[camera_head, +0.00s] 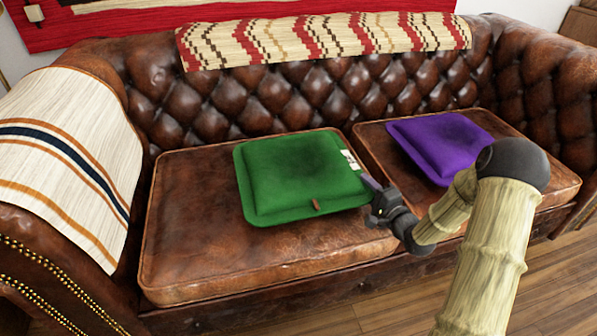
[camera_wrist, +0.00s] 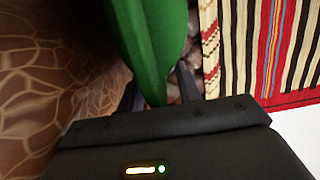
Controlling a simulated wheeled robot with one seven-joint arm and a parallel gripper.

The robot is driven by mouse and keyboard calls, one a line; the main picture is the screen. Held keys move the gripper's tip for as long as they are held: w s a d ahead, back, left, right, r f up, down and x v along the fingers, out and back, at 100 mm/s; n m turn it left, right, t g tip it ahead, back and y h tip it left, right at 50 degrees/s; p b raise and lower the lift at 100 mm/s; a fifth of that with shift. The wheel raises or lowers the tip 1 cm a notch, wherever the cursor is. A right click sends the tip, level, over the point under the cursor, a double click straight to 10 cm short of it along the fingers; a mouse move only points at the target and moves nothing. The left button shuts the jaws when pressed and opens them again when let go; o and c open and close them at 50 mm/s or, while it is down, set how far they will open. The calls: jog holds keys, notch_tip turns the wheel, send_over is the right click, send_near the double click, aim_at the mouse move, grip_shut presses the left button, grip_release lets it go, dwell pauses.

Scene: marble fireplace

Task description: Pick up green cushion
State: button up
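The green cushion (camera_head: 292,172) lies on the left seat of the brown leather sofa. A white patch and a small brown tab show at its edge. My gripper (camera_head: 371,184) is at the cushion's right edge. In the wrist view the fingers of my gripper (camera_wrist: 160,84) are apart, with the edge of the green cushion (camera_wrist: 152,40) between them. A gap shows between the cushion and the right finger. Whether the left finger touches the cushion I cannot tell.
A purple cushion (camera_head: 439,144) lies on the right seat, close behind my arm. The sofa backrest (camera_head: 262,97) stands behind, with a patterned throw (camera_head: 325,38) over it. A striped blanket (camera_head: 70,150) covers the left armrest. The front left seat (camera_head: 190,235) is bare.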

grip_shut()
jog(key=shift+r, duration=0.2)
notch_tip(320, 180, up, 10)
jog(key=p, duration=0.6)
jog(key=shift+f, duration=0.1)
dwell(0.4)
